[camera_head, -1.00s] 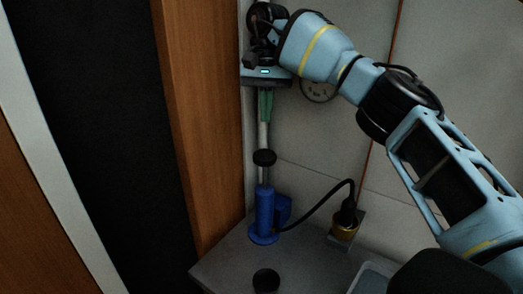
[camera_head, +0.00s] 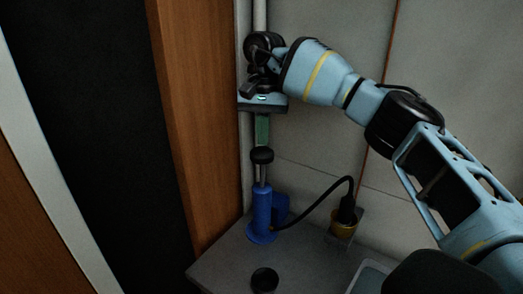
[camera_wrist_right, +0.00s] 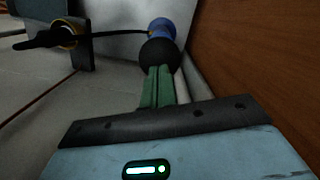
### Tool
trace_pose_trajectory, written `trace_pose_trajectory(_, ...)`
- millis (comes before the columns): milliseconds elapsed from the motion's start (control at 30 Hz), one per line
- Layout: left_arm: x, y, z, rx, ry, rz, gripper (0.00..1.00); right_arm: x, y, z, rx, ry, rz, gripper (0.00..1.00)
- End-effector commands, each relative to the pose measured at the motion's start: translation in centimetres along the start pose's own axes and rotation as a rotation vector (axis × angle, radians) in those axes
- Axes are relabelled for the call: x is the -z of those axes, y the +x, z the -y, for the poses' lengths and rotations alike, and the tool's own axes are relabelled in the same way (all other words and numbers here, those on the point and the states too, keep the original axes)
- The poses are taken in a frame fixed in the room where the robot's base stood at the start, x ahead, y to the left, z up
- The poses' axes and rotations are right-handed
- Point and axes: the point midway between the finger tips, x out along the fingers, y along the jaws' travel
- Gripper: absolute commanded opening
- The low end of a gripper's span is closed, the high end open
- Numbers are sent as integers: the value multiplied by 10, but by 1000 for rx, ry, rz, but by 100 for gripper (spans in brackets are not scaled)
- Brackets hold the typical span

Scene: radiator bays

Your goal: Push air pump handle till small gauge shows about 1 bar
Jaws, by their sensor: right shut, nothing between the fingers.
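The air pump (camera_head: 262,214) stands upright on a grey surface, with a blue body, a metal rod and a black knob handle (camera_head: 262,156) raised on top. My right gripper (camera_head: 262,143) is shut and empty, its green fingers pointing down just above the handle. In the right wrist view the finger tips (camera_wrist_right: 158,72) overlap the black handle (camera_wrist_right: 158,52), with the blue body (camera_wrist_right: 161,28) beyond. I cannot tell whether they touch. No readable gauge dial shows. My left gripper is not in view.
A black hose (camera_head: 318,207) runs from the pump to a yellow fitting (camera_head: 343,229) at its right. A wooden panel (camera_head: 197,130) rises close on the left, and a pale wall stands behind. A black round thing (camera_head: 264,280) lies at the front of the grey surface (camera_head: 225,265).

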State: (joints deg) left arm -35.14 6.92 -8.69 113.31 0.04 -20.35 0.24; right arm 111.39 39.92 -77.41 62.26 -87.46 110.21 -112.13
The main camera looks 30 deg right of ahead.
Motion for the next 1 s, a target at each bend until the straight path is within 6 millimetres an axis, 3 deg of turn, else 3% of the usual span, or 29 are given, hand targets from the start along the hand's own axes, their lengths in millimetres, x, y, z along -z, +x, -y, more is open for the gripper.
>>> trace_pose_trajectory(533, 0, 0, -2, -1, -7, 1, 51, 0, 8, 0, 0, 1, 0, 0)
trace_pose_trajectory(1000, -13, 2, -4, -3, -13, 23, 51, 5, 57, 0, -5, 0, 4, 0)
